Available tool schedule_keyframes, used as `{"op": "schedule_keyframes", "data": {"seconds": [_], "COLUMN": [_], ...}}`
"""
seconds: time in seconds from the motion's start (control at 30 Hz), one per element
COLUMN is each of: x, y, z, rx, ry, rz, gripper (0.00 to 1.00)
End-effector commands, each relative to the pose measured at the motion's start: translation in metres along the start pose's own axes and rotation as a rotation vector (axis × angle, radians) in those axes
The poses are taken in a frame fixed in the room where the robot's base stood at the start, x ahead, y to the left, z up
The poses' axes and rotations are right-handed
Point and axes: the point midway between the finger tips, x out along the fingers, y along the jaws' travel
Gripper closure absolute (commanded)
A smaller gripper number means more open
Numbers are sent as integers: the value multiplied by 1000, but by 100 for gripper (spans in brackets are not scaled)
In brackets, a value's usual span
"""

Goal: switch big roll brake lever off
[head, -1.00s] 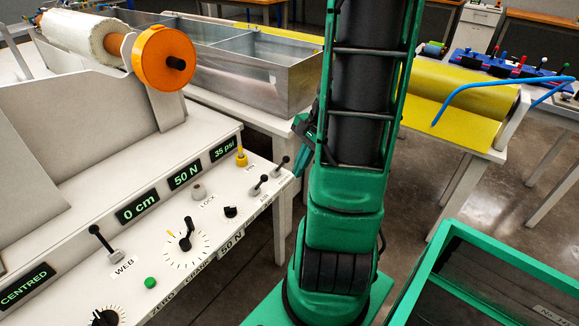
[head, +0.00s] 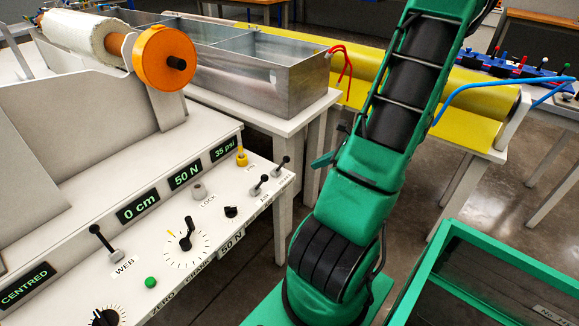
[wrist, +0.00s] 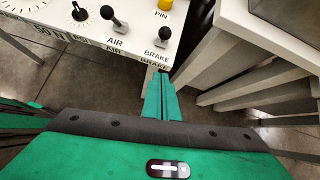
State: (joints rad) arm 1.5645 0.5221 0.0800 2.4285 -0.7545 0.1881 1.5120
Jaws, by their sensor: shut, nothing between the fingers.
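The brake lever (wrist: 163,37) is a short lever with a dark ball knob on the white panel, beside the printed word BRAKE in the wrist view. In the head view the brake lever (head: 282,163) is at the panel's right end. My gripper (wrist: 160,76) is shut and empty, its green fingers pointing at the panel's front edge just below the BRAKE label. It looks apart from the lever.
The similar air lever (wrist: 115,22) stands just left of the brake lever. A yellow pin knob (head: 241,157) is behind them. A metal bath (head: 285,85) on a white table and a green-framed bin (head: 455,235) stand nearby. A narrow floor gap lies right of the panel.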

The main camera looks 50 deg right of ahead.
Motion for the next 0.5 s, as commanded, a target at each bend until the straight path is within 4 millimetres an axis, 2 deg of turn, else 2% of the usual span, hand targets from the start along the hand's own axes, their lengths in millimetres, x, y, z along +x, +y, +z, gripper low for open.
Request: {"op": "schedule_keyframes", "data": {"seconds": [0.13,0.27,0.5], "x": [2,14,55], "y": [0,1,2], "z": [0,0,0], "rx": [-1,-1,-1], "ry": [1,1,-1], "rz": [1,4,6], "gripper": [100,100,100]}}
